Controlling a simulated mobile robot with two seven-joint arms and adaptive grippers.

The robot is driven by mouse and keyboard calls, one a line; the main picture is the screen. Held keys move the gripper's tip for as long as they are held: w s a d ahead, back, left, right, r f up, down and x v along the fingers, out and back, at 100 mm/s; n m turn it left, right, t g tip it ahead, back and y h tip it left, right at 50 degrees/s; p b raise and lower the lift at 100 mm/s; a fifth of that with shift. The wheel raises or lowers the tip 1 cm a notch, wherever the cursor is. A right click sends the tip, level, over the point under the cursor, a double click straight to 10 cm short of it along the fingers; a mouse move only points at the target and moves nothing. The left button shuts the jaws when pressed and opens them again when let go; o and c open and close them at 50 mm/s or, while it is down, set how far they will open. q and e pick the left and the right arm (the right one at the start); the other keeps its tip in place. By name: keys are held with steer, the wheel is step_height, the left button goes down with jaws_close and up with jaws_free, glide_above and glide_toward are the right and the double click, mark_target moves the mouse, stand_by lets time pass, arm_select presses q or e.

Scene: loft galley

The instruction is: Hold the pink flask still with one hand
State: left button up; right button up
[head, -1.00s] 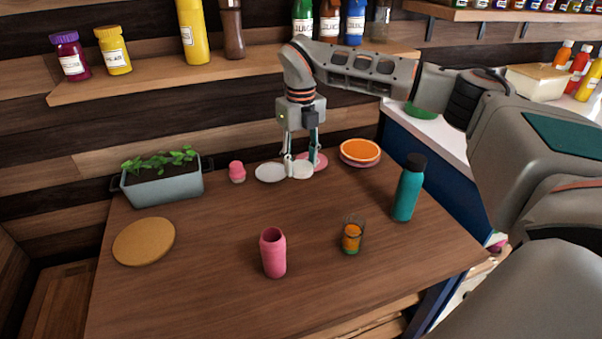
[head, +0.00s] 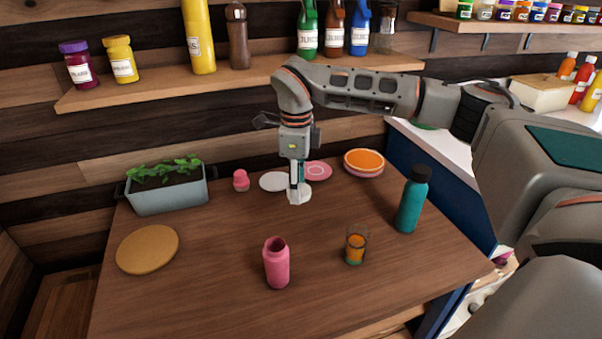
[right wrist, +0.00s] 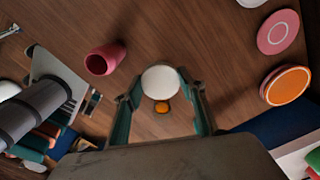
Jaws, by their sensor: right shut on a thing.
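The pink flask (head: 277,263) stands upright and open-topped near the front middle of the wooden table. It also shows at left in the right wrist view (right wrist: 105,58). Nothing touches it. My right gripper (head: 298,186) is behind it and a little to its right, fingers pointing down. It is shut on a small white round thing (right wrist: 161,82), which shows below the fingers in the head view (head: 299,195). I cannot tell what this thing is, or whether it touches the table. My left gripper is in neither view.
An orange-filled glass (head: 355,248) and a teal bottle (head: 411,200) stand right of the flask. Behind are a white disc (head: 273,182), a small pink item (head: 241,180), a pink plate (head: 317,171) and an orange-topped stack (head: 363,160). A planter (head: 168,194) and round board (head: 147,249) stand left.

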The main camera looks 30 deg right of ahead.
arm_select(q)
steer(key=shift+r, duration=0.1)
arm_select(e)
steer(key=s+a+f+n, duration=0.1)
steer(key=s+a+n, duration=0.3)
steer(key=n, duration=0.9)
steer(key=s+a+f+n, duration=0.2)
steer(key=s+a+n, duration=0.2)
steer(key=n, duration=0.9)
steer(key=shift+s+a+f, duration=0.15)
steer(key=shift+s+a, duration=0.2)
steer(key=shift+s, duration=1)
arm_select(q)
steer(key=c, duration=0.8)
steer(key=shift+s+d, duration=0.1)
arm_select(e)
steer(key=shift+s+d, duration=0.1)
steer(key=shift+d, duration=0.05)
